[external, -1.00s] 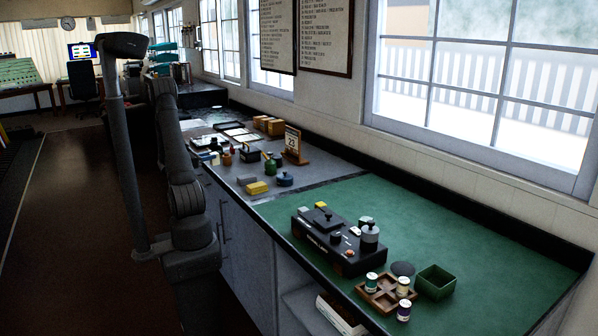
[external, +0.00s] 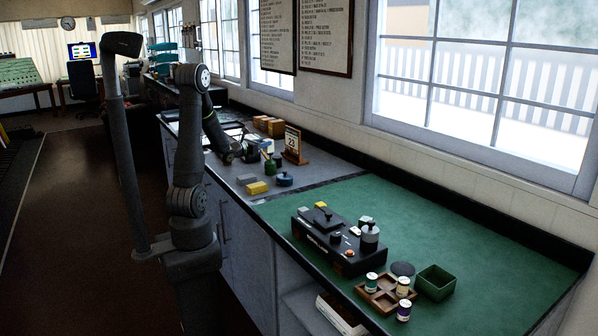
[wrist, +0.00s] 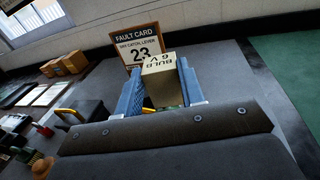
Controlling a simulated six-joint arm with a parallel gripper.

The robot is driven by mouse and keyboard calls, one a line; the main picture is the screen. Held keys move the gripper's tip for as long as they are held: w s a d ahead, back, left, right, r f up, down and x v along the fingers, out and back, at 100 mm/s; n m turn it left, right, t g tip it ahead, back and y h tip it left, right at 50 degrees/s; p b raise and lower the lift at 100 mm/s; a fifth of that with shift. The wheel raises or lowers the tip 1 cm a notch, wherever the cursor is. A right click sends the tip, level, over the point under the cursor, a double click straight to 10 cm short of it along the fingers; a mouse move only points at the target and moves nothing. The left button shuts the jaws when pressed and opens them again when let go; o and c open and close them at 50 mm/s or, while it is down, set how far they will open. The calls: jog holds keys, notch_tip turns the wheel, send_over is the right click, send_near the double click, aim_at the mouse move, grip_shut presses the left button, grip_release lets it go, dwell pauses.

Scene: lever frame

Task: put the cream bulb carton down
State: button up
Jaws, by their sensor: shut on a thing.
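The cream bulb carton (wrist: 160,66), with upside-down "BULB 6 V" lettering, sits between the two blue fingers of my gripper (wrist: 160,88) in the wrist view. My gripper is shut on it. In the external view my gripper (external: 252,152) is low over the grey part of the bench, and the carton (external: 267,145) shows as a small pale patch beside it. I cannot tell whether the carton's underside touches the bench.
The fault card stand (external: 293,145) reading 23 is close behind the carton.

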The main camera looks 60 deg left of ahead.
jog(key=w+d+f+m+h, duration=0.1)
jog(key=w+d+f+h, duration=0.1)
jog(key=w+d, duration=0.2)
jog(key=w+d+f+m+h, duration=0.2)
jog(key=w+d+f+h, duration=0.1)
jog(key=d, duration=0.7)
jog(key=shift+w, duration=0.9)
jog(key=w+d+f+m+h, duration=0.1)
jog(key=d+f, duration=0.1)
jog(key=d, duration=0.2)
jog(key=w+d+f+m+h, duration=0.1)
jog(key=d+f, duration=0.1)
jog(key=d, duration=0.2)
jog(key=w+d+f+h, duration=0.1)
jog(key=d+f+h, duration=0.1)
jog(key=d, duration=0.3)
jog(key=shift+w+m, duration=0.35)
jog(key=shift+m, duration=0.05)
